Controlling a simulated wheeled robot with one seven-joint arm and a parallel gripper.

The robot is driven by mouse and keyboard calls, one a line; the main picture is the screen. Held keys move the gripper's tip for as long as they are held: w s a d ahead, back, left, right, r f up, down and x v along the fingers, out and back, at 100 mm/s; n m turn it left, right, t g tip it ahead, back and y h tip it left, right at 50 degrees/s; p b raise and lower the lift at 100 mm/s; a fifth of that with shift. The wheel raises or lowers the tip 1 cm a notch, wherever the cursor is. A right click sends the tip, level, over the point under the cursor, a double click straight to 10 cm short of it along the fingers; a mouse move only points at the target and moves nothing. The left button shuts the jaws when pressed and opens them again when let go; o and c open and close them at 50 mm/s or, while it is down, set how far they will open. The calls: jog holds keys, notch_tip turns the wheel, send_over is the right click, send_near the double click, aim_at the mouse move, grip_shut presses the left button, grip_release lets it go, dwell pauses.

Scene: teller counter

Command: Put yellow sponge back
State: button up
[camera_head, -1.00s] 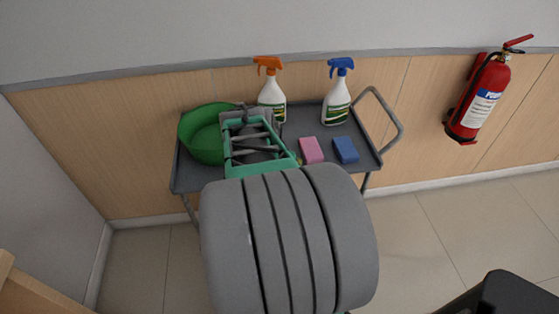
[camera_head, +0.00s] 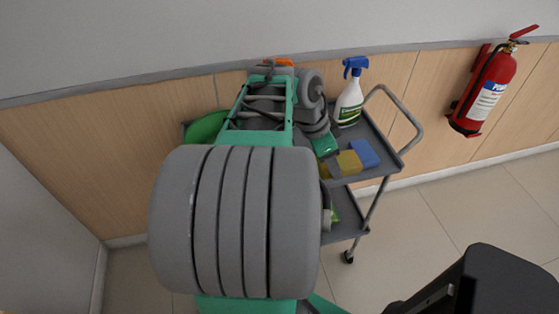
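The yellow sponge (camera_head: 349,163) is at the right part of the cart's top shelf, just left of the blue sponge (camera_head: 365,153). My gripper (camera_head: 331,166) is at the yellow sponge, with a grey finger crossing its front and yellow showing on both sides. It appears shut on the sponge; the far finger is hidden. The sponge looks held above the shelf, but its underside and any gap are hard to see. The pink sponge is hidden behind the gripper and yellow sponge.
The grey cart (camera_head: 392,163) stands against the wood-panelled wall. A blue-topped spray bottle (camera_head: 348,103) stands behind the sponges. My arm mostly covers the green basin (camera_head: 205,127) and orange-topped bottle. A red fire extinguisher (camera_head: 487,92) hangs at right.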

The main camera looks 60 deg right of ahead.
jog(key=w+d+f, duration=0.1)
jog(key=w+f, duration=0.2)
jog(key=w, duration=0.1)
jog(key=w+d+f+p, duration=0.1)
jog(key=w+d+f, duration=0.1)
jog(key=w, duration=0.3)
jog(key=w+d+f+p, duration=0.1)
jog(key=w+d+f, duration=0.1)
jog(key=w+f, duration=0.2)
jog(key=shift+w+f, duration=0.4)
jog(key=shift+f, duration=0.15)
notch_tip(320, 180, down, 3)
jog(key=shift+r+p, duration=0.2)
jog(key=shift+p, duration=0.1)
jog(key=shift+f+b, duration=0.3)
jog(key=shift+f, duration=0.05)
jog(key=o, duration=1.5)
jog(key=shift+r, duration=0.1)
jog(key=shift+c, duration=0.2)
